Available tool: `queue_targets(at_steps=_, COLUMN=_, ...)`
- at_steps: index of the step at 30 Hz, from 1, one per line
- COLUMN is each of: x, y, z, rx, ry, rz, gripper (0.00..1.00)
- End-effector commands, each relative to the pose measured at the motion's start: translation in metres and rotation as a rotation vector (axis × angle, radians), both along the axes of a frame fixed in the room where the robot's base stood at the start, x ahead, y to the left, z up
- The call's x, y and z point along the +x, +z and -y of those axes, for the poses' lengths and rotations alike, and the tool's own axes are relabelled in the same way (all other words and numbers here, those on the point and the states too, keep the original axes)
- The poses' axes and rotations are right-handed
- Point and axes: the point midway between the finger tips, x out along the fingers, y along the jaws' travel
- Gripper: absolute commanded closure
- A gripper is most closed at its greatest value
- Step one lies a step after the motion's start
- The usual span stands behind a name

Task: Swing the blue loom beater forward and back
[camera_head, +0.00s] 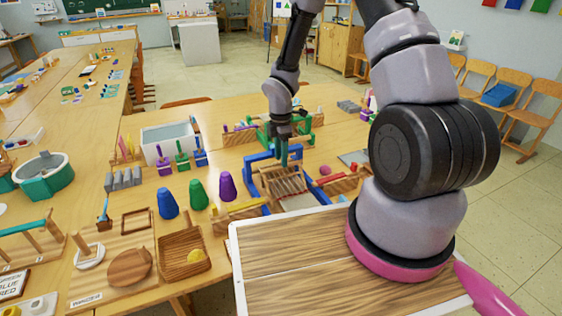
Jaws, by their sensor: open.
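The blue loom (254,182) stands on the wooden table, just beyond my own wooden top. Its blue frame surrounds a wooden slatted part with threads (283,184). A blue bar at the top of the loom (262,155) lies partly behind my gripper; I cannot tell exactly which part is the beater. My gripper (284,160) points down over the loom's upper right side, fingers at the blue bar's height. It is open, and whether its fingers touch the bar cannot be seen.
A red-barred wooden loom (342,183) stands close on the right, a yellow-barred one (236,211) on the left. A green-framed loom (303,133) is behind. Blue, green and purple cones (198,194) stand left. A grey-white bin (168,140) is farther back.

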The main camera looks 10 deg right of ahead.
Motion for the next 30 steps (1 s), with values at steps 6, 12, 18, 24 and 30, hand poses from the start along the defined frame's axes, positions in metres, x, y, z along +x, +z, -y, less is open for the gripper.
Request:
queue_targets(at_steps=6, x=-0.001, y=-0.019, z=0.000, rx=0.000, ry=0.000, rz=-0.001, gripper=0.50)
queue_targets(at_steps=12, x=0.000, y=-0.021, z=0.000, rx=0.000, ry=-0.001, rz=0.001, gripper=0.50)
queue_targets(at_steps=18, x=0.000, y=-0.021, z=0.000, rx=0.000, ry=-0.001, rz=0.001, gripper=0.89)
queue_targets(at_steps=24, x=0.000, y=-0.021, z=0.000, rx=0.000, ry=-0.001, rz=0.001, gripper=1.00)
queue_targets(at_steps=30, x=0.000, y=-0.021, z=0.000, rx=0.000, ry=-0.001, rz=0.001, gripper=1.00)
